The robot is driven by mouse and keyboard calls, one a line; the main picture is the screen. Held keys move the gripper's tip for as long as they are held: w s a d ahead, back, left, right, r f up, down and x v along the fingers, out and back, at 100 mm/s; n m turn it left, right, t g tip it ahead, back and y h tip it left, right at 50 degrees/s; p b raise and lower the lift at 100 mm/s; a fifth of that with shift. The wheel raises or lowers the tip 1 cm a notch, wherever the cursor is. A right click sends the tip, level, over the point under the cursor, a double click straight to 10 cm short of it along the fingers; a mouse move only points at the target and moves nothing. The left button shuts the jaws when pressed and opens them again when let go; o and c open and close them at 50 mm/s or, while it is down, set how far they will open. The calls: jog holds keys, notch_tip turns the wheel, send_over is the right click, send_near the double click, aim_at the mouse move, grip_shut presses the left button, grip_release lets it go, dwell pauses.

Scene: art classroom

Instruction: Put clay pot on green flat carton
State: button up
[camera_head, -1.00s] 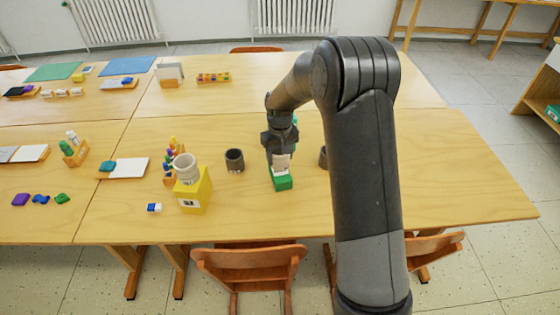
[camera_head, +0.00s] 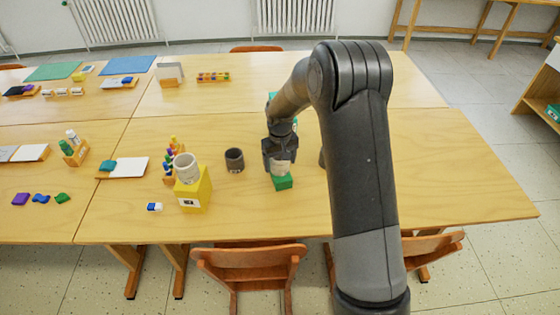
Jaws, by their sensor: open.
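The green flat carton (camera_head: 283,183) lies on the table near its front edge, left of my arm. Whether the fingers touch the pot cannot be told.
A yellow box (camera_head: 194,192) with a pale pot (camera_head: 186,168) on top stands to the left. A dark grey cup (camera_head: 234,160) stands between it and my gripper. The table's right part (camera_head: 460,180) is clear.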

jog(key=shift+r, duration=0.1)
jog(key=s+d+r+m+t, duration=0.1)
jog(key=s+r, duration=0.2)
jog(key=r, duration=0.7)
jog(key=s+d+r, duration=0.2)
jog(key=s+r, duration=0.1)
jog(key=r, duration=0.7)
jog(key=s+d+r+m+t, duration=0.1)
jog(key=s+d+r+t, duration=0.15)
jog(key=s+r, duration=0.55)
jog(key=s+d+m+t, duration=0.1)
jog(key=s+d, duration=0.1)
jog(key=s, duration=0.8)
jog(key=s+d+m+t, duration=0.1)
jog(key=s+d, duration=0.2)
jog(key=s, duration=0.7)
jog(key=shift+s+d+r+m, duration=0.15)
jog(key=shift+d+r+m, duration=0.15)
jog(key=shift+r, duration=0.15)
